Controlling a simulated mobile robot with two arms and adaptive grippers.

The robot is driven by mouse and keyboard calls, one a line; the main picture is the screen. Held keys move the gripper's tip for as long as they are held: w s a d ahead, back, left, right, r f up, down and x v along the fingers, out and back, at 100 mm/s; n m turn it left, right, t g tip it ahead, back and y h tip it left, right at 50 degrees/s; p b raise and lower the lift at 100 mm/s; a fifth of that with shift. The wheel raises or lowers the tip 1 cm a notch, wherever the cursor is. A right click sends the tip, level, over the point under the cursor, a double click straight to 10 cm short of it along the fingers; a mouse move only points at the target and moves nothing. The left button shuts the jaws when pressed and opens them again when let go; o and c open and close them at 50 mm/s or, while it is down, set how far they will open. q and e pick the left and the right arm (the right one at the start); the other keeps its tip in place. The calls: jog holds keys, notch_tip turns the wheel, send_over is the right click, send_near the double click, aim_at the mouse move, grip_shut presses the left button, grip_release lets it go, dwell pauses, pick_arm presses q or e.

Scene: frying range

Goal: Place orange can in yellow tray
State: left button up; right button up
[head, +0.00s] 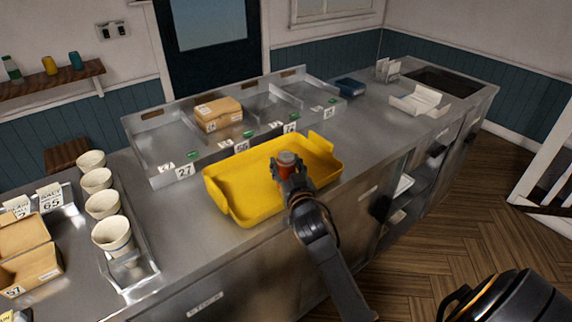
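The yellow tray (248,183) lies on the metal counter near its front edge, in the middle of the head view. My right gripper (288,170) is over the right half of the tray. It is around an orange-red can (287,168) with a grey top, which stands upright between the fingers. The gripper and wrist hide the lower part of the can, so I cannot tell whether it touches the tray floor. My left gripper is not in view.
A divided metal bin (165,145) with a cardboard box (218,114) stands behind the tray. Several paper cups (112,234) stand in a rack at the left.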

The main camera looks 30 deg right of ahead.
jog(key=o, duration=0.3)
jog(key=shift+o, duration=0.2)
jog(key=shift+w, duration=0.1)
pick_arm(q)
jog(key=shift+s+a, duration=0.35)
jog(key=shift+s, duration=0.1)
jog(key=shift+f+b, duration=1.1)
pick_arm(e)
jog(key=v, duration=1.2)
jog(key=shift+r, duration=0.2)
jog(key=shift+f, duration=0.1)
